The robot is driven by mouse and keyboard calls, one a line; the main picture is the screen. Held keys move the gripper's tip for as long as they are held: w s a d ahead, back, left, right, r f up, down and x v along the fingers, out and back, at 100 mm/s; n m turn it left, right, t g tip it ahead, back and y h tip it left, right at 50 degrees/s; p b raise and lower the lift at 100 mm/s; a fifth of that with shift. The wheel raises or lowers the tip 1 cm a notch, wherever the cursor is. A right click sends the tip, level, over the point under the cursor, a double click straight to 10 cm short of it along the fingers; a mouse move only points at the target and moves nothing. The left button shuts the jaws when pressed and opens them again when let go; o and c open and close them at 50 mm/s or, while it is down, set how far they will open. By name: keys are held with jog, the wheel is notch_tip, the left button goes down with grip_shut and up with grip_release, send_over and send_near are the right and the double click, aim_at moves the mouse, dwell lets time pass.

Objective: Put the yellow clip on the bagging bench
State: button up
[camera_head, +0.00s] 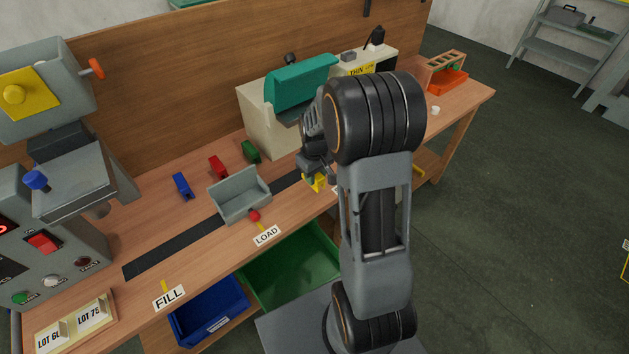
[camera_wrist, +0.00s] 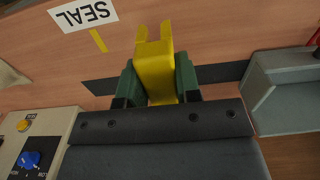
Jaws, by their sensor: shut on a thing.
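The yellow clip (camera_head: 318,183) is between the fingers of my gripper (camera_head: 311,173), over the front part of the bagging bench (camera_head: 178,243), right of the grey chute. In the wrist view the yellow clip (camera_wrist: 155,68) stands out between the two green fingers of my gripper (camera_wrist: 157,85), with its forked end pointing away. The wooden bench surface (camera_wrist: 210,25) is behind it. I cannot tell whether the clip touches the bench. My arm hides part of the bench on the right.
Blue (camera_head: 181,185), red (camera_head: 218,166) and green (camera_head: 250,151) clips lie behind the grey chute (camera_head: 240,198). A cream sealer with a teal lid (camera_head: 300,82) stands at the back. The SEAL label (camera_wrist: 83,14) lies near the clip. Blue (camera_head: 208,312) and green (camera_head: 290,268) bins sit below.

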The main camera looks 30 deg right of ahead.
jog(key=shift+s+f, duration=0.1)
jog(key=shift+f, duration=1.15)
jog(key=shift+f, duration=0.1)
jog(key=shift+f, duration=0.15)
jog(key=o, duration=0.9)
